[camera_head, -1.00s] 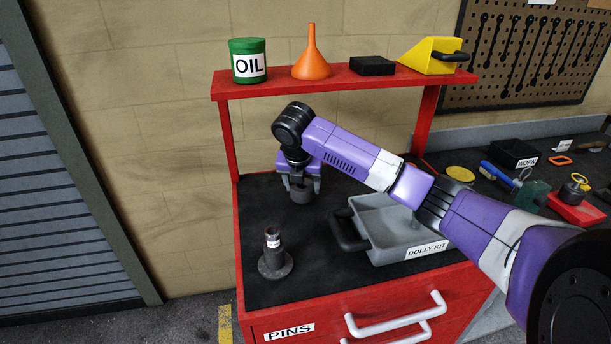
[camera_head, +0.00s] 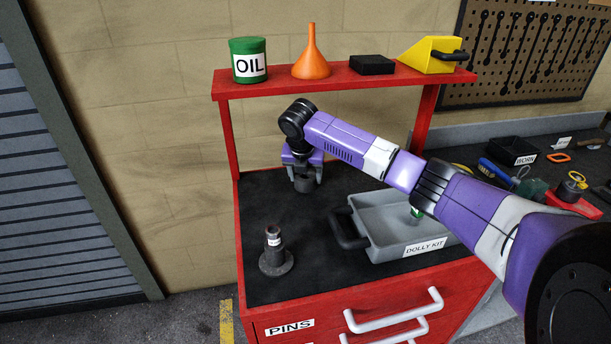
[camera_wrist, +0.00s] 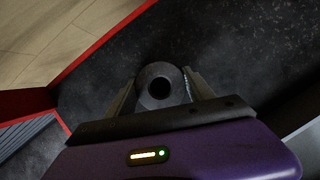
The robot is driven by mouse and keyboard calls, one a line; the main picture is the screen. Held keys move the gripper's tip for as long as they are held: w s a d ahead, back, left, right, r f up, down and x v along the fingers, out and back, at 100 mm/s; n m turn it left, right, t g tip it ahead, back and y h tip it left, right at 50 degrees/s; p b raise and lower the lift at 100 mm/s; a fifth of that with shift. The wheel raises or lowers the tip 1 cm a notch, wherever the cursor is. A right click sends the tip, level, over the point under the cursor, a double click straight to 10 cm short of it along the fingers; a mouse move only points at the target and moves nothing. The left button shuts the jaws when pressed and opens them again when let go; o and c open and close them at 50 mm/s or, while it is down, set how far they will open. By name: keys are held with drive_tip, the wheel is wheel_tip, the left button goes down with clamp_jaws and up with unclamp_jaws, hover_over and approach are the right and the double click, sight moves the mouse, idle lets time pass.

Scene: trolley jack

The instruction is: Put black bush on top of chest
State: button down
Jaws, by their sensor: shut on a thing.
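The black bush (camera_head: 304,183) is a short dark cylinder low in my gripper (camera_head: 304,177), over the back left part of the chest top. In the wrist view the bush (camera_wrist: 161,86) shows from above as a ring with a round hole, between the two fingers of my gripper (camera_wrist: 162,88). My gripper is shut on it. The chest (camera_head: 262,218) is red with a black top mat. I cannot tell if the bush touches the mat.
A dark flanged post with a white label (camera_head: 275,252) stands at the front left of the chest top. The grey DOLLY KIT tray (camera_head: 385,252) is to the right. A red shelf (camera_head: 330,82) above bears an oil can, a funnel and other things.

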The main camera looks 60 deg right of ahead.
sight(304, 181)
drive_tip(key=shift+c, duration=1.9)
unclamp_jaws()
drive_tip(key=b+v, duration=0.1)
drive_tip(key=v, duration=0.6)
drive_tip(key=shift+a+r, duration=0.1)
drive_tip(key=shift+r, duration=0.25)
